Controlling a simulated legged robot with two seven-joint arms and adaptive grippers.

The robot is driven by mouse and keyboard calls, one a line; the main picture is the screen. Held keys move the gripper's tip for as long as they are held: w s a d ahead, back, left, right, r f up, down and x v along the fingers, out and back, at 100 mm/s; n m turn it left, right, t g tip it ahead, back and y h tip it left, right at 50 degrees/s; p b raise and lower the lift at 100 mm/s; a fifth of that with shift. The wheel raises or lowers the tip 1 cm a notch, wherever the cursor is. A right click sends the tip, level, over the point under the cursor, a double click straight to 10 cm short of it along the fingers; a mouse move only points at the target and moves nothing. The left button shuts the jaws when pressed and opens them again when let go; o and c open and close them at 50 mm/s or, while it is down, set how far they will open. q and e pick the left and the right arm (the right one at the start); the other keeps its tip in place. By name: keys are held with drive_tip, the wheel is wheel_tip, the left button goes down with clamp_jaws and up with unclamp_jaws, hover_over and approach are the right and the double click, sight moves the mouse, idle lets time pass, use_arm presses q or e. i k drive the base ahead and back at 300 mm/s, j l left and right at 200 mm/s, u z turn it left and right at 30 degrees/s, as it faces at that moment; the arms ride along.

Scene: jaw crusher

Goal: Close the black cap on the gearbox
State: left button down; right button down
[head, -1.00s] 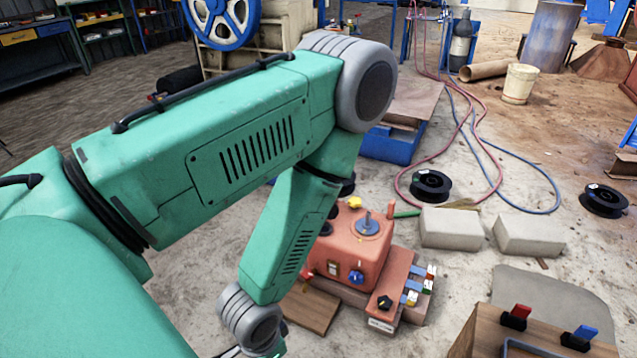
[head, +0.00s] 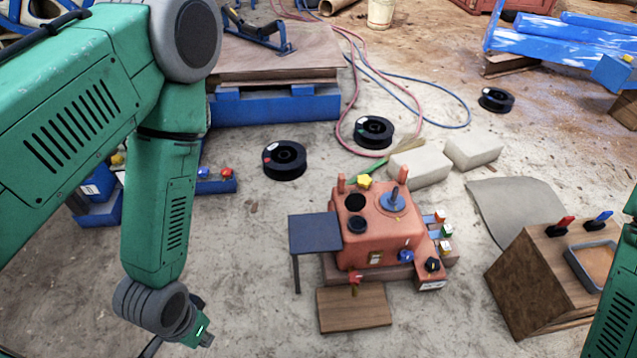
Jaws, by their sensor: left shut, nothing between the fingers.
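The salmon-orange gearbox (head: 350,248) stands on the floor right of centre. On its top is a round dark opening (head: 355,202). A round black cap (head: 357,225) lies just in front of that opening, beside it and not over it. My left arm comes in from the left, and my left gripper (head: 194,337) is at the bottom edge, left of the gearbox and well apart from it. It is shut and empty, with its fingers mostly cut off by the frame. Part of my right arm shows at the right edge; its gripper is out of view.
A small dark table (head: 314,233) stands against the gearbox's left side, and a wooden board (head: 353,308) lies in front. A wooden box (head: 545,268) with red and blue switches stands right. Black spools (head: 284,160), pale blocks (head: 420,166) and hoses lie behind.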

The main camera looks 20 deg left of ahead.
sight(356, 201)
drive_tip(key=j+z, duration=0.3)
drive_tip(key=j, duration=0.2)
drive_tip(key=j+z, duration=0.25)
drive_tip(key=j, duration=0.3)
drive_tip(key=k+j+z, duration=0.1)
drive_tip(key=j+z, duration=0.2)
drive_tip(key=j, duration=0.2)
drive_tip(key=k+j+z, duration=0.25)
drive_tip(key=j, duration=0.25)
drive_tip(key=i+j, duration=0.15)
drive_tip(key=j, duration=0.25)
drive_tip(key=i+j, duration=0.1)
drive_tip(key=j, duration=0.3)
drive_tip(key=u, duration=1)
drive_tip(key=i+u, duration=0.1)
drive_tip(key=u, duration=1.9)
drive_tip(key=i+u, duration=0.1)
drive_tip(key=u, duration=1.9)
drive_tip(key=l+u, duration=0.15)
drive_tip(key=u, duration=1.85)
drive_tip(key=k+u, duration=0.1)
drive_tip(key=u, duration=0.9)
drive_tip(key=j+u, duration=0.1)
drive_tip(key=u, duration=2.05)
drive_tip(key=i+j+u, duration=0.1)
drive_tip(key=u, duration=0.4)
drive_tip(key=i+u, duration=0.25)
drive_tip(key=u, duration=0.2)
